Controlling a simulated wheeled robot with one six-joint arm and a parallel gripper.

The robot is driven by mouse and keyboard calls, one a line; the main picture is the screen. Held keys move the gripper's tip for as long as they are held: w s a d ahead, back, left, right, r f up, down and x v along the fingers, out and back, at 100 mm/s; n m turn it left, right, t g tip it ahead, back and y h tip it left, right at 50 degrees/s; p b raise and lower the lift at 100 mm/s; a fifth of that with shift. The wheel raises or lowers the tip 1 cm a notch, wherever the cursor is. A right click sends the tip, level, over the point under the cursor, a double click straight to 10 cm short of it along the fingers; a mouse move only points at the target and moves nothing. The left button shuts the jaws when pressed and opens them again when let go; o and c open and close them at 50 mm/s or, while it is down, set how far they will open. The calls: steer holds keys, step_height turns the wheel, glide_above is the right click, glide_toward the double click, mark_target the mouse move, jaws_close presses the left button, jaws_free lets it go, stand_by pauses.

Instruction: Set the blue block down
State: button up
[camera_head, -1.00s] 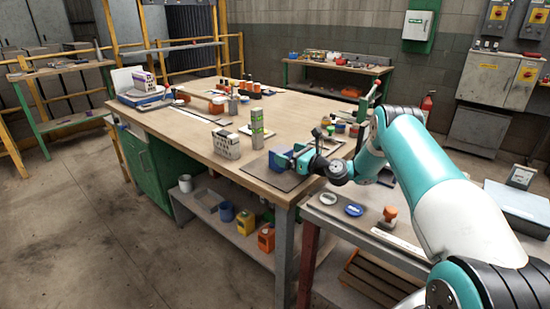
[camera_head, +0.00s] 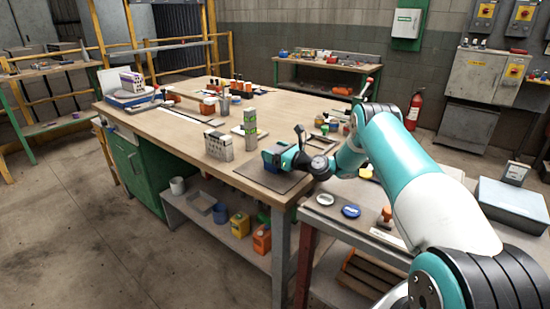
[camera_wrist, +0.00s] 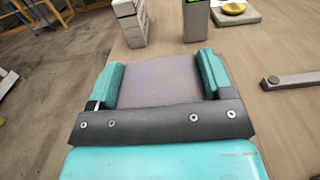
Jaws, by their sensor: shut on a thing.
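The blue block (camera_head: 270,158) is at the end of my arm, above or on the dark mat at the near right corner of the big wooden table. My gripper (camera_head: 277,157) is shut on it. In the wrist view the two teal fingers of my gripper (camera_wrist: 160,80) stand on either side of the block's purplish-grey face (camera_wrist: 158,82). The dark mat (camera_head: 258,181) shows in front of the block in the head view. I cannot tell whether the block touches it; its underside is hidden.
The table's near edge is close to the mat.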

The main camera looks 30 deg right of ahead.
mark_target(274, 149)
step_height(274, 149, up, 20)
stand_by(0.5)
